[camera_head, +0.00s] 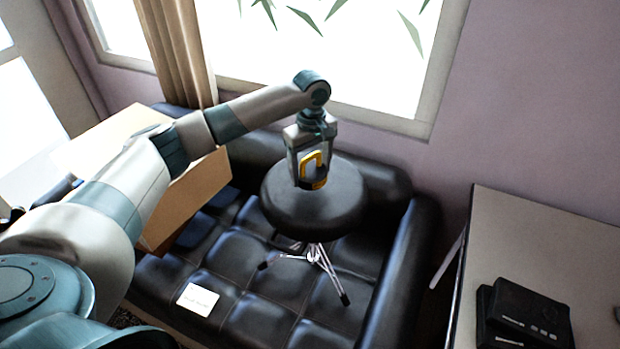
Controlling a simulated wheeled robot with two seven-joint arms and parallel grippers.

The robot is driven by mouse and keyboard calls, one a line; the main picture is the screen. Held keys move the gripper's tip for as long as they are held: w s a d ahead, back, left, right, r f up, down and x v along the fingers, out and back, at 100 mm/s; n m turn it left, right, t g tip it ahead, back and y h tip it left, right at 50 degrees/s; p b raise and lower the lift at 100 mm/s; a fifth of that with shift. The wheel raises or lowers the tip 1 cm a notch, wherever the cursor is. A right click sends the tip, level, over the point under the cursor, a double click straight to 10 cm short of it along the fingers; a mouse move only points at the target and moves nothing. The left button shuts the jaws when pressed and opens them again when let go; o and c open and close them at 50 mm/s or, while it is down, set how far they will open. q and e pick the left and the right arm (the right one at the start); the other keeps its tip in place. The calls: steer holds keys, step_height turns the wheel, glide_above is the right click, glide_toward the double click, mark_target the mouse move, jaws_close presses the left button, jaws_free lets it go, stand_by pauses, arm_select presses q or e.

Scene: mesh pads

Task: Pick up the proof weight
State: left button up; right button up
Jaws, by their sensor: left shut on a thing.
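The proof weight (314,183) has a yellow loop handle above a dark body with a yellow mark. It is at the black round stool seat (312,215). My left gripper (311,178) points down over the stool and is shut on the proof weight, with a finger on each side of it. I cannot tell whether the weight touches the seat or hangs just above it. My right gripper is not in view.
The stool's metal legs stand on a black tufted sofa (260,300). A white card (198,299) lies on the sofa. A cardboard-coloured box (190,200) is behind my left arm. A grey table (555,245) at right holds black devices (525,315).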

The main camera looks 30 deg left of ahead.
arm_select(q)
steer(key=d+r+b, duration=0.3)
steer(key=d+r, duration=0.4)
steer(key=d, duration=0.4)
steer(key=shift+w+d, duration=0.2)
steer(key=shift+d, duration=0.1)
steer(key=shift+s, duration=0.15)
